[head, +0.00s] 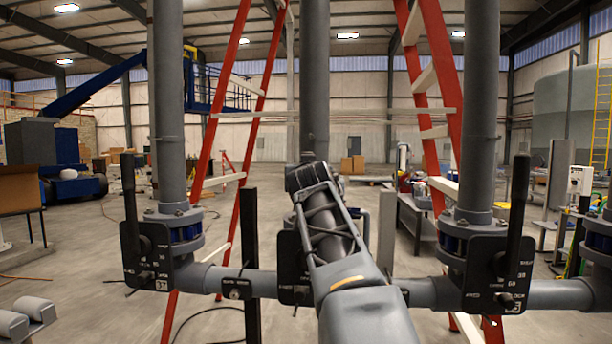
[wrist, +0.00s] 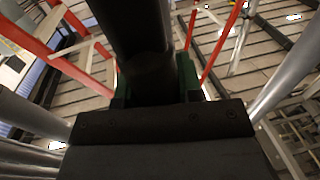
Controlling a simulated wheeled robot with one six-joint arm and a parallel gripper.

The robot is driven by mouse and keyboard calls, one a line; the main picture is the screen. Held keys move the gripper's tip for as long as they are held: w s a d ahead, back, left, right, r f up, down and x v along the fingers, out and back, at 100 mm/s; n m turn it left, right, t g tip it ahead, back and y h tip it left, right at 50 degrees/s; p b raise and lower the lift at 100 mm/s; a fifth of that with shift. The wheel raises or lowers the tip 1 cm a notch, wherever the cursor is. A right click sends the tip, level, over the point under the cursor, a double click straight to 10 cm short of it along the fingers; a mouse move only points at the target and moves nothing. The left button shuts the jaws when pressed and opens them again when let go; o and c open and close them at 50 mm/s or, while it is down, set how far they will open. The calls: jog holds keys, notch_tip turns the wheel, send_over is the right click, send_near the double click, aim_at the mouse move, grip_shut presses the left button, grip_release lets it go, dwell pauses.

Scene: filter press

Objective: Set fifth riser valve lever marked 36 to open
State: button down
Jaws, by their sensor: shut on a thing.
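My gripper (wrist: 152,85) is shut on a thick dark lever (wrist: 135,25), which runs up from between its green-edged fingers in the wrist view. In the head view my arm reaches to the middle riser (head: 315,80), with the black gripper end (head: 305,178) in front of it. The middle valve's dark plate (head: 288,262) shows only in part, left of my arm. Its number and the lever's angle against the plate markings are hidden. The left valve plate (head: 147,262) reads 37, with its black lever (head: 129,190) upright. The right valve's black lever (head: 518,205) is near upright too.
A horizontal grey pipe (head: 555,295) joins the risers. The left riser (head: 168,100) and right riser (head: 481,100) stand either side of my arm. Red ladders (head: 440,75) stand behind. A dark post (head: 250,225) stands left of the middle valve. Open floor lies beyond.

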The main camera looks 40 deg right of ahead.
jog(key=c, duration=0.8)
grip_release()
jog(key=shift+d, duration=0.1)
jog(key=shift+s, duration=0.1)
jog(key=b+v, duration=0.2)
jog(key=v, duration=1.1)
jog(key=shift+s+a+b, duration=0.2)
jog(key=shift+s+b, duration=0.15)
jog(key=shift+b, duration=0.05)
